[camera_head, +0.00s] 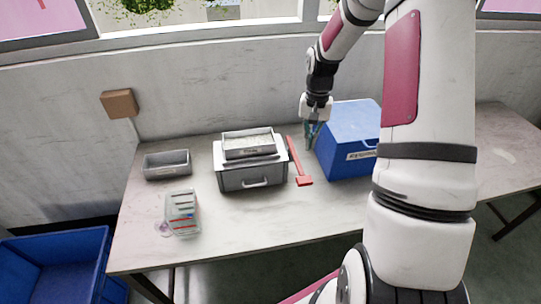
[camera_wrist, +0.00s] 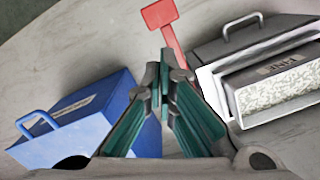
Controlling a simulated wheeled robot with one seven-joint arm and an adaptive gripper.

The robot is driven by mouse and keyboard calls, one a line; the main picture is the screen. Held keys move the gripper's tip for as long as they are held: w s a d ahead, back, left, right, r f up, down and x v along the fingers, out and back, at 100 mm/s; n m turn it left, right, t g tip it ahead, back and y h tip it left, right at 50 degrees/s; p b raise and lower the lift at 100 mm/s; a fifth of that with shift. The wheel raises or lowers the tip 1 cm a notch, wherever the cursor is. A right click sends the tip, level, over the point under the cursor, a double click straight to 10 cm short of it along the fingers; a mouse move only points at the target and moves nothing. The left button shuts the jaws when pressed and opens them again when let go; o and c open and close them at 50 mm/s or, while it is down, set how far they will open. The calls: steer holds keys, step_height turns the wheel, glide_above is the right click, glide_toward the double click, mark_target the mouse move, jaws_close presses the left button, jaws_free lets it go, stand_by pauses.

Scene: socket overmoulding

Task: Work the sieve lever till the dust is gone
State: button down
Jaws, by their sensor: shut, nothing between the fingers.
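The sieve (camera_head: 249,151) is a grey tray labelled "FINE" on top of a grey box with a handle (camera_head: 253,180). In the wrist view the sieve (camera_wrist: 255,100) holds pale speckled material. The red lever (camera_head: 299,163) lies along the box's right side, its flat red end toward the table front; in the wrist view the lever (camera_wrist: 172,38) runs behind my fingertips. My gripper (camera_head: 309,146) is shut and empty, pointing down between the lever's back end and the blue box. In the wrist view my gripper (camera_wrist: 168,75) overlaps the lever; contact cannot be told.
A blue lidded box (camera_head: 345,142) stands close right of my gripper. A small grey tray (camera_head: 167,165) and a clear container with coloured items (camera_head: 182,213) are on the left of the table (camera_head: 235,230). The front middle is bare. A blue bin (camera_head: 55,262) stands lower left.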

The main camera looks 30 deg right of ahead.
mark_target(305, 178)
stand_by(0.4)
steer(key=s+a+f+b, duration=0.1)
steer(key=b, duration=0.3)
steer(key=s+a+b, duration=0.1)
steer(key=b, duration=0.3)
steer(key=shift+s+a+f, duration=0.15)
steer(key=shift+s+f, duration=0.2)
steer(key=shift+s+a+f+b, duration=0.15)
steer(key=shift+f+b, duration=1.1)
steer(key=shift+f, duration=0.5)
steer(key=shift+s+a+f+b, duration=0.1)
steer(key=shift+f+b, duration=1.15)
steer(key=shift+f, duration=0.45)
